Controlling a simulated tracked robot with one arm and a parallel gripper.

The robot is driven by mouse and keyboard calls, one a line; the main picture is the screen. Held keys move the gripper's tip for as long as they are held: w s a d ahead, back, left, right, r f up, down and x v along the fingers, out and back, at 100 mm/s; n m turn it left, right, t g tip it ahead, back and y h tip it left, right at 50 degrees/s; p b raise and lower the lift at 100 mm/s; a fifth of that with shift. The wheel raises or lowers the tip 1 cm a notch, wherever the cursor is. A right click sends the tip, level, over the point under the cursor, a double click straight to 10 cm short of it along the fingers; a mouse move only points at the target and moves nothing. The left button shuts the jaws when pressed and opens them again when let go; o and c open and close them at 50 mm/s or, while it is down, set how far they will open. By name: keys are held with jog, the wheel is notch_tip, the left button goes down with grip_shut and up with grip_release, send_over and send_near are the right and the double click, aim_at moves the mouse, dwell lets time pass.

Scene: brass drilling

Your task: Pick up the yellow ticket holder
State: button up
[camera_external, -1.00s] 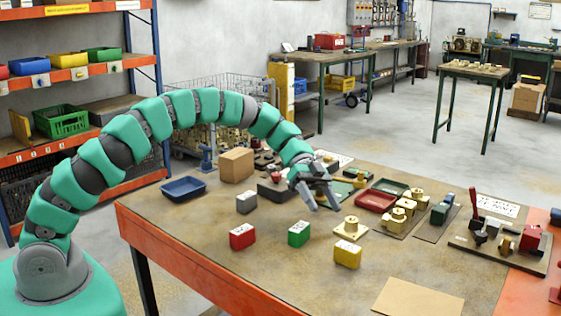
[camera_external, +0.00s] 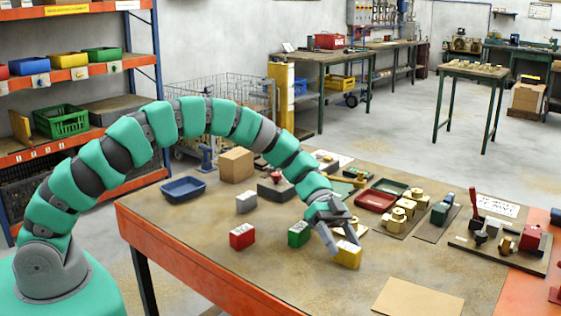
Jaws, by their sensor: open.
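The yellow ticket holder (camera_external: 347,256) is a small block with a pale top, standing on the workbench near its front middle. My gripper (camera_external: 344,243) is open and points down at it. One finger is at the block's left side and the other is over its top right. I cannot tell whether either finger touches it. The gripper hides part of the block's top and the brass piece behind it.
A green holder (camera_external: 299,235) stands close to the left of my gripper, with a red holder (camera_external: 242,237) and a grey one (camera_external: 246,202) farther left. Brass parts (camera_external: 404,207) and a red tray (camera_external: 375,200) lie behind right. A cardboard sheet (camera_external: 418,297) lies in front right.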

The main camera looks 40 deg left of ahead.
jog(key=c, duration=1.3)
jog(key=shift+c, duration=0.2)
jog(key=shift+r, duration=0.1)
